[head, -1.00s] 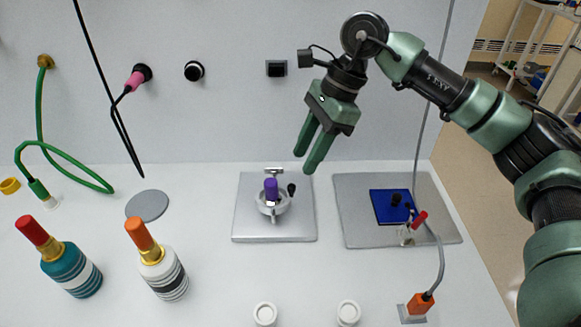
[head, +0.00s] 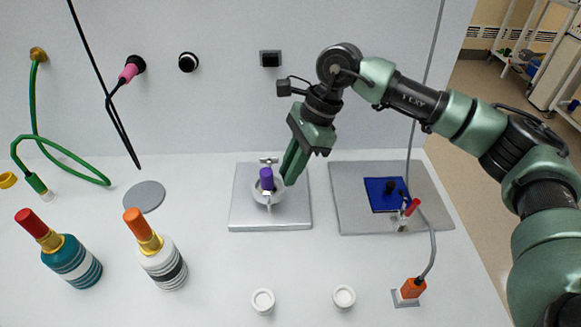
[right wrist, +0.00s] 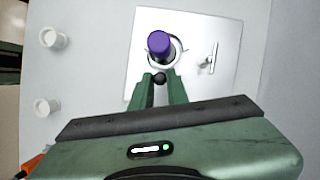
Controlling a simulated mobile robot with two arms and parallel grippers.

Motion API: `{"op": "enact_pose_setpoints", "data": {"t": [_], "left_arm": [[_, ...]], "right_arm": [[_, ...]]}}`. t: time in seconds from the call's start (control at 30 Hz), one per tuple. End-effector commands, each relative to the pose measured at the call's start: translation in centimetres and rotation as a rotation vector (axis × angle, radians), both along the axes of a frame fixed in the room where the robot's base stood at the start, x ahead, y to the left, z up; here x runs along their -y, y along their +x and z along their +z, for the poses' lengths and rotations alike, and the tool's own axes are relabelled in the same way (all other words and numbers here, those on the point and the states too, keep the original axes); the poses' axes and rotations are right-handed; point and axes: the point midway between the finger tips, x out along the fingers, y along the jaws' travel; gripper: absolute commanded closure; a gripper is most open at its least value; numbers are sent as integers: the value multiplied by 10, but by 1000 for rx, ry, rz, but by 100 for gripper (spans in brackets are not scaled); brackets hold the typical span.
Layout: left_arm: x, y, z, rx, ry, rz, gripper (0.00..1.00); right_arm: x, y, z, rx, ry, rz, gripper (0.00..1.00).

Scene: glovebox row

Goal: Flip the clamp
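A round grey fixture (head: 280,184) on a square metal plate (head: 270,224) holds an upright purple-topped piece (head: 266,178). The purple top (right wrist: 160,43) also shows in the right wrist view. My right gripper (head: 289,180) is low at the right of the fixture. A second, red-handled clamp (head: 409,209) stands by a blue plate. My left gripper is out of view.
The blue plate (head: 379,201) lies on a grey mat (head: 347,220) at the right. An orange connector (head: 412,289) and two white round pieces (head: 263,301) (head: 344,297) are in front. Two bottles (head: 72,262) (head: 162,264) and a grey disc (head: 144,197) stand left.

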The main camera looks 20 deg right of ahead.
Motion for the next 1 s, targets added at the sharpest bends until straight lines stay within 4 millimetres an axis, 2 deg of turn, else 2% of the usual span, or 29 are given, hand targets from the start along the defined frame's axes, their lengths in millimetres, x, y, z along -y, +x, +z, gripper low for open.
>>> {"op": "enact_pose_setpoints", "data": {"t": [0.27, 0.6, 0.63, 0.7, 1.0], "left_arm": [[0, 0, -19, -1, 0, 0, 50], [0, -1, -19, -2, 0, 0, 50], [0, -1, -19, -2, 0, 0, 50], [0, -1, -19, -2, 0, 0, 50], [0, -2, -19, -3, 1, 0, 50]], "right_arm": [[-4, 7, -3, 1, 2, 112, 100], [-3, 8, 1, 2, 1, 145, 100], [-3, 8, 1, 2, 1, 145, 79], [-3, 8, 1, 2, 1, 145, 63], [-3, 8, 1, 1, 0, 144, 63]]}}
